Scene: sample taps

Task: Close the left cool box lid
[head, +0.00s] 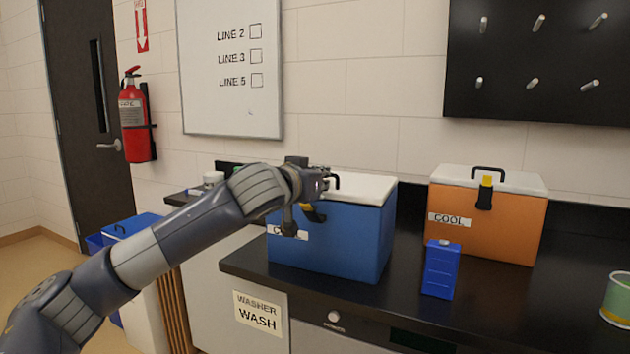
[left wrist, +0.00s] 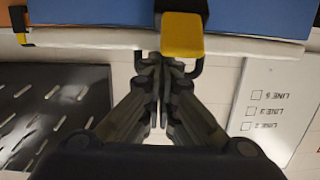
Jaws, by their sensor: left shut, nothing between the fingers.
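The left cool box (head: 345,240) is blue with a white lid (head: 368,187) and a "COOL" label, and stands on the black counter. Its lid looks down flat on the box. My left gripper (head: 318,185) is at the lid's front edge, by the black handle and the yellow latch (head: 313,213), and hides part of both. In the left wrist view, which is upside down, the shut, empty fingertips (left wrist: 162,62) are close to the yellow latch (left wrist: 182,35) and the white lid edge (left wrist: 90,37). I cannot tell whether they touch. My right gripper is not in view.
An orange cool box (head: 500,215) with its white lid down stands to the right. A blue carton (head: 440,270) stands in front of it, and a green-and-cream can (head: 617,300) is at the right edge. The counter (head: 490,310) front is mostly clear.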

